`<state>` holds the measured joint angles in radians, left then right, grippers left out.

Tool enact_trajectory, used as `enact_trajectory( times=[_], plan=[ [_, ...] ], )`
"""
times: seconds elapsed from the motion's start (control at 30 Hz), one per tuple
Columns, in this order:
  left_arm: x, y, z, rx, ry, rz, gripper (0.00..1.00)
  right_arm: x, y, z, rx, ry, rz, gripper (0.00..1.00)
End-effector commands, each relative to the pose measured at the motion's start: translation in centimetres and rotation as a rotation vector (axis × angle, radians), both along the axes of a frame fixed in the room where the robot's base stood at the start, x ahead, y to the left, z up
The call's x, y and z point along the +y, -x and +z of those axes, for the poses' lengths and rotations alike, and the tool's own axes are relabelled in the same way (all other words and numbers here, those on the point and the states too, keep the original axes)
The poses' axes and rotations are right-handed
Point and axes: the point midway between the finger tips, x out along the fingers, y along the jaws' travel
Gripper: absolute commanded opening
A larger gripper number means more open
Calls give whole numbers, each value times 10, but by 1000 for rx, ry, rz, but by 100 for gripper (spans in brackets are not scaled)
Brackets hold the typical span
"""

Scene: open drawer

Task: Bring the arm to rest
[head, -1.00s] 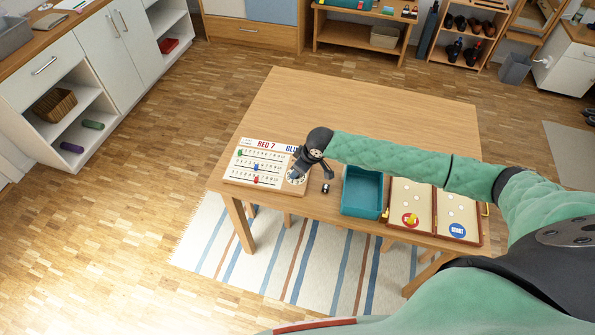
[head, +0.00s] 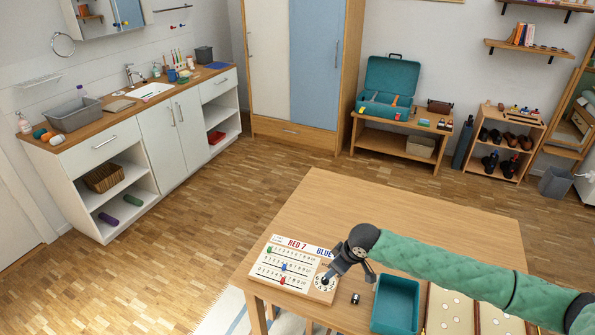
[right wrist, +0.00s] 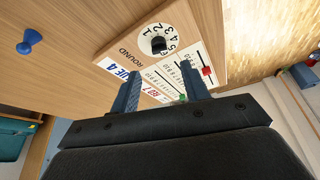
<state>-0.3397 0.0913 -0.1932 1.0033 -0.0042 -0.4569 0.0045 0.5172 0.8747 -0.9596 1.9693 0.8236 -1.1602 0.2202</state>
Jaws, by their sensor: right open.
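My right gripper (head: 331,276) reaches in from the right in the head view and hovers at the right end of the scoreboard (head: 283,253). In the right wrist view the gripper (right wrist: 161,82) is open, with nothing between its two blue-grey fingers. The scoreboard (right wrist: 178,15) lies beyond the fingers, with a black knob (right wrist: 158,45) on its round-number dial. The fingers look apart from the knob, but the exact gap is unclear. My left gripper is not in view.
A teal tray (head: 397,283) and a small dark object (head: 355,298) are on the wooden table (head: 400,205). A game board (head: 450,311) lies partly behind my right arm. A blue peg (right wrist: 29,42) shows in the wrist view. The table's far part is clear.

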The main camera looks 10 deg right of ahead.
Motion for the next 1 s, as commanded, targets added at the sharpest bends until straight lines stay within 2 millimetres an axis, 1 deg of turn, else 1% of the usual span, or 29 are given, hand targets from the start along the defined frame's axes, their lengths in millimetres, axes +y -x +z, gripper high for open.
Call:
enact_trajectory(
  times=[0.07,0.17,0.27,0.4,0.5,0.6,0.7,0.8,1.0],
  plan=[
    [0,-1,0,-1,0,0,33,3,2,-1,-1,-2,3,46],
    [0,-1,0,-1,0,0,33,15,10,-4,-1,-11,14,46],
    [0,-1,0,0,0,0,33,38,25,-7,-9,-28,33,46],
    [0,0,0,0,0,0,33,70,51,-9,-24,-54,51,46],
    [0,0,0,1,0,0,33,88,68,-9,-38,-71,53,46],
    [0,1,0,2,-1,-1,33,103,85,-8,-50,-87,44,46],
    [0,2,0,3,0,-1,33,113,103,-6,-58,-101,29,46],
    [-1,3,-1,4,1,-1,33,119,119,-4,-65,-111,3,46],
    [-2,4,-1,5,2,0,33,120,152,-1,-71,-120,-71,46]
  ],
)
